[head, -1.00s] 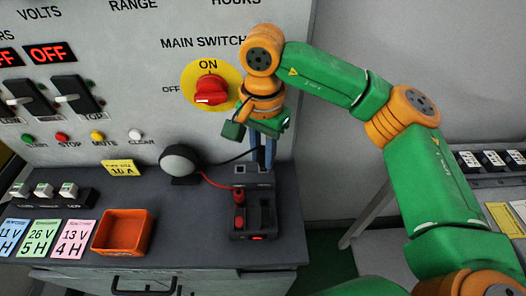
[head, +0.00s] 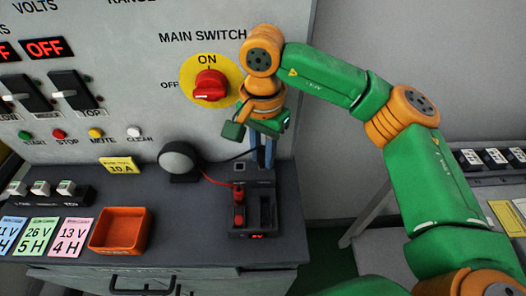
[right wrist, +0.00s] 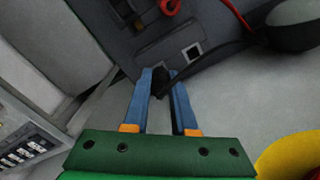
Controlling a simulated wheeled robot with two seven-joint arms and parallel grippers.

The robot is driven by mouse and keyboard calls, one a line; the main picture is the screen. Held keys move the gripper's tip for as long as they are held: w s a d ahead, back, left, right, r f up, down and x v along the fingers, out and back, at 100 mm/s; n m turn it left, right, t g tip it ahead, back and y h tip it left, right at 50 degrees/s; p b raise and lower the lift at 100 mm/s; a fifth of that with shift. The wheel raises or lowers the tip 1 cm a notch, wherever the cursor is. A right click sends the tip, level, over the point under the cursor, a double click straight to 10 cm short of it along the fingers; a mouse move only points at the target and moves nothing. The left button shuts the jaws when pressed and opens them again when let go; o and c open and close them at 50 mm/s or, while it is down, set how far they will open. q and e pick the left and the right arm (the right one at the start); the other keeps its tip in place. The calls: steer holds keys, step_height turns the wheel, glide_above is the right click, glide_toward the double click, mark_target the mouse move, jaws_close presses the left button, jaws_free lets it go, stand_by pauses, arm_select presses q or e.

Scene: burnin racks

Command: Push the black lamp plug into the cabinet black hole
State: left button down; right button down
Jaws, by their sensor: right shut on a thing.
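My right gripper (head: 263,165) points down at the back of the dark tester block (head: 288,215) on the cabinet's desk. In the right wrist view, its blue fingers (right wrist: 160,82) are shut on the black lamp plug (right wrist: 159,80). A black cable runs from the plug to the round lamp (head: 178,160), left of the gripper. A square, light-rimmed black hole (right wrist: 193,52) shows beside the plug; it also shows in the head view (head: 240,168). The fingers hide the spot under the plug, so I cannot tell whether its tip is in a hole. My left gripper is not in view.
Red plugs (head: 238,195) with a red lead sit on the block's left side. An orange tray (head: 120,250) and coloured cards (head: 73,237) lie left on the desk. The red main switch (head: 210,86) is on the wall panel close to my gripper.

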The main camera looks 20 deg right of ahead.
mark_target(263, 152)
steer(key=shift+f, duration=0.3)
steer(key=shift+c, duration=1.2)
jaws_free()
step_height(263, 152, up, 6)
steer(key=p, duration=0.4)
steer(key=shift+f, duration=0.15)
steer(key=shift+f, duration=0.1)
